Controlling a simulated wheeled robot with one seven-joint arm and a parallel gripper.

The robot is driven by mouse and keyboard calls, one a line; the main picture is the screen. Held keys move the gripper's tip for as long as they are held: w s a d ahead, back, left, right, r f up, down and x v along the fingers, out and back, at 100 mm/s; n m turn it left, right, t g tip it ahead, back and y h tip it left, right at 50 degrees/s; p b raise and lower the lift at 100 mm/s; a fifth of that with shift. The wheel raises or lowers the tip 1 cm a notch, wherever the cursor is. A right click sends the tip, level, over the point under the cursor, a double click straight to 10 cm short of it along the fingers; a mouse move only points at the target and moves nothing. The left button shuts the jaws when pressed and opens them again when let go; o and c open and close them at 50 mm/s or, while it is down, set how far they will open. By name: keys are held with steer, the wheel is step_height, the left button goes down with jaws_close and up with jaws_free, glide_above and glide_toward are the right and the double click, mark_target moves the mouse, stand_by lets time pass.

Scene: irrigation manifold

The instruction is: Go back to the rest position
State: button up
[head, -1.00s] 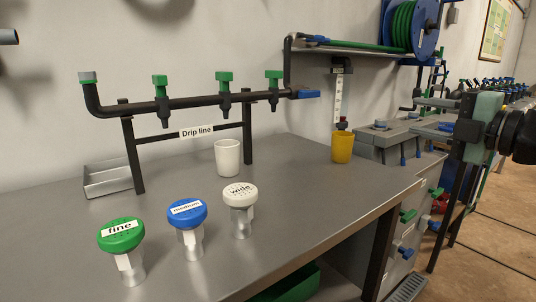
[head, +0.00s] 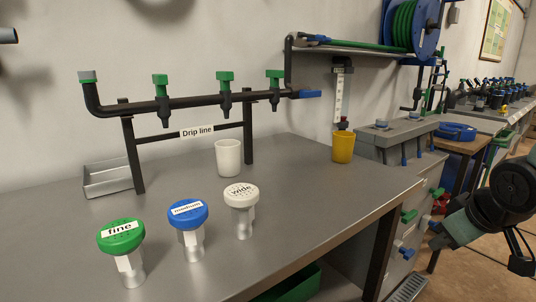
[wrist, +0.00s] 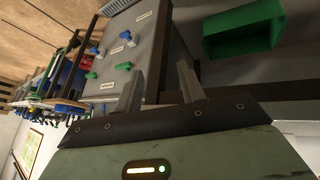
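My gripper (wrist: 161,70) shows in the wrist view with its two pale fingers apart and nothing between them. In the head view my arm is at the right edge, beyond the right end of the steel bench (head: 330,190), clear of the things on it; I cannot make out the fingers there. The drip line (head: 190,102), a black pipe with green-handled taps and a blue lever, stands at the back. Three nozzle heads stand upright in front: green "fine" (head: 121,236), blue "medium" (head: 187,213) and white "wide" (head: 241,195).
A white cup (head: 228,157) stands under the pipe and a yellow cup (head: 343,147) to its right. A metal tray (head: 108,180) is at left. A green bin (head: 288,286) sits below; it also shows in the wrist view (wrist: 243,30). A grey cabinet (head: 408,220) is near my arm.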

steer(key=s+a+f+m+g, duration=0.3)
steer(key=s+f+m+g, duration=0.1)
steer(key=s, duration=0.3)
steer(key=s+a+r+n+g+y, duration=0.1)
steer(key=s+a+n, duration=0.4)
steer(key=a, duration=0.4)
steer(key=s+a+r+n+g, duration=0.1)
steer(key=s+a+n, duration=0.1)
steer(key=s+a, duration=0.55)
step_height(320, 180, up, 26)
steer(key=a+p, duration=0.1)
steer(key=p, duration=2.4)
steer(key=shift+s+a+n+g+p, duration=0.15)
steer(key=shift+s+n+g+p, duration=0.15)
steer(key=shift+s+p, duration=0.1)
